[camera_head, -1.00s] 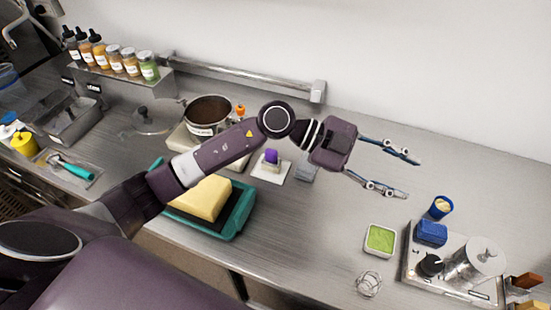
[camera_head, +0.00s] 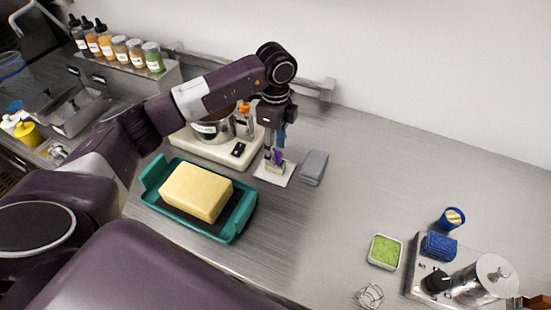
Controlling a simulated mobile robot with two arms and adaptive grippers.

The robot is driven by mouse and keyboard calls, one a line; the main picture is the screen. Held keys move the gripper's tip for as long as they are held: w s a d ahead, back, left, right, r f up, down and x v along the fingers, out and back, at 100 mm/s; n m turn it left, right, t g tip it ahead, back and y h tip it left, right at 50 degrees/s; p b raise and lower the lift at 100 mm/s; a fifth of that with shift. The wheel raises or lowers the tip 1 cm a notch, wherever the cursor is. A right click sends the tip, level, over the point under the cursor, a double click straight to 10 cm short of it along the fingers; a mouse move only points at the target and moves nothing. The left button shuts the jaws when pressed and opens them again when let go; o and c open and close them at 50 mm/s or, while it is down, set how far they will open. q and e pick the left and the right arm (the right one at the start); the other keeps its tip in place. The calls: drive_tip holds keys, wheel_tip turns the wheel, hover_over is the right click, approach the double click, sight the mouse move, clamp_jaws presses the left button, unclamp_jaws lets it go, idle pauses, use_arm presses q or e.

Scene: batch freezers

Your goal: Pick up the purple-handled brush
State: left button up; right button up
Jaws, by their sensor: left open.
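The brush with a purple handle (camera_head: 278,158) stands upright on a small white mat (camera_head: 273,176) in the middle of the counter, its pale bristle block at the bottom. My left gripper (camera_head: 274,150) points straight down at the brush. Its fingers are open and reach down around or just beside the purple handle. The fingers partly hide the handle, so I cannot tell whether they touch it. My right gripper is not in view.
A teal tray (camera_head: 241,213) with a yellow block (camera_head: 196,191) lies in front. A pot (camera_head: 208,131) on a white base stands left of the brush. A folded grey cloth (camera_head: 313,167) lies to its right. The counter beyond is clear up to a green-filled dish (camera_head: 385,251).

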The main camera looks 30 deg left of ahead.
use_arm(q)
drive_tip(key=shift+f+p, duration=0.55)
drive_tip(key=shift+f, duration=1.25)
clamp_jaws()
